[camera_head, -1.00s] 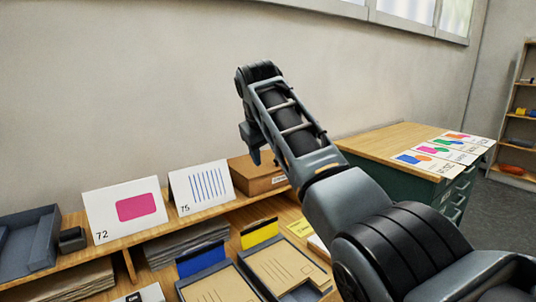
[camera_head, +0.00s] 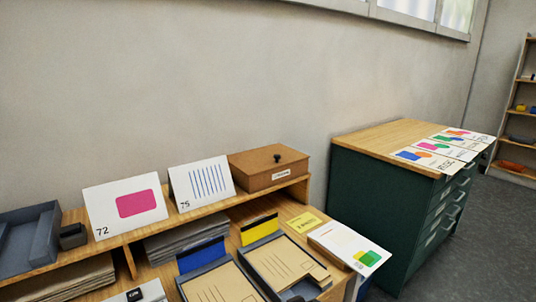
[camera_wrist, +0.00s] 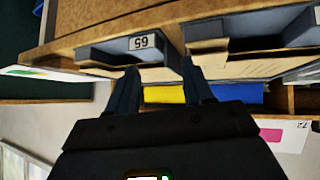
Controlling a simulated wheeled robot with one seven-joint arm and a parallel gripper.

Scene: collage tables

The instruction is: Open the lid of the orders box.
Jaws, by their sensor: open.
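The orders box is a brown box (camera_head: 262,173) with a small label on its front, too small to read surely. It stands on the right end of the raised shelf in the head view. Its lid (camera_head: 258,160) is shut, with a black knob (camera_head: 277,157) on top. My gripper (camera_wrist: 161,82) shows only in the wrist view, its two dark fingers apart with nothing between them. That view looks upside down at the desk trays. I do not make out the box there, and my arm is out of the head view.
A card marked 75 (camera_head: 203,184) stands just left of the box, and a card marked 72 (camera_head: 125,207) further left. Trays with brown folders (camera_head: 281,264) lie below in front. A green cabinet (camera_head: 387,205) stands at right. The wall is close behind.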

